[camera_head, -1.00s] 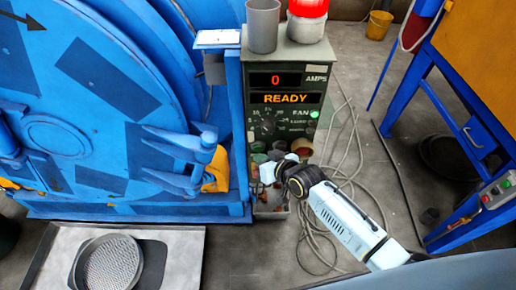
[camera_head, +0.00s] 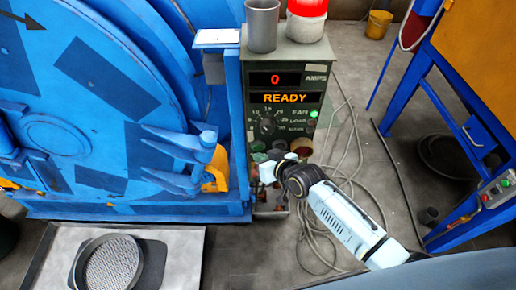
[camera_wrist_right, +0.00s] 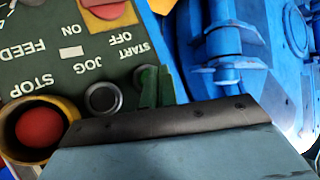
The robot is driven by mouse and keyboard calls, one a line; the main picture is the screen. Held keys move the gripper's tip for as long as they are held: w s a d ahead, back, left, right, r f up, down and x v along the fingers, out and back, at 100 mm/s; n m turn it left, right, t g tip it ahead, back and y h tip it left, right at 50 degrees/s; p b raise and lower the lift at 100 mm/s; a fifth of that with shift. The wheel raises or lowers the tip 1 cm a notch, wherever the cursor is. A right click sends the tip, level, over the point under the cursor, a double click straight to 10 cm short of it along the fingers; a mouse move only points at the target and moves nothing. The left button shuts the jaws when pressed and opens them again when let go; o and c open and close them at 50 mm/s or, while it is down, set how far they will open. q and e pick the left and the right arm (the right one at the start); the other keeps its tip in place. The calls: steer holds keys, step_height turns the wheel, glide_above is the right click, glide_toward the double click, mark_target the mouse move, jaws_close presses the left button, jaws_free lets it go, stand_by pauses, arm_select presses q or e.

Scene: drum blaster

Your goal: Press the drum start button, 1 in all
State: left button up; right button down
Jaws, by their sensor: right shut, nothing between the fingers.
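The green control cabinet (camera_head: 290,112) stands right of the big blue drum (camera_head: 90,110), its display reading 0 and READY. By the START label is a green part, seemingly the start button (camera_wrist_right: 148,80), largely hidden by my gripper. My right gripper (camera_head: 264,172) is shut and empty, close in front of the cabinet's lower panel. Whether it touches the button cannot be told. My left gripper is not in view.
A grey cup (camera_head: 263,26) and a red-topped container (camera_head: 306,22) stand on the cabinet. Loose cables (camera_head: 350,165) lie on the floor to its right. A blue frame (camera_head: 430,100) with a small button box (camera_head: 498,190) stands at the right. A tray (camera_head: 185,262) lies front left.

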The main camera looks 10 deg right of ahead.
stand_by(0.7)
steer(key=shift+w+d, duration=0.1)
steer(key=shift+w, duration=0.3)
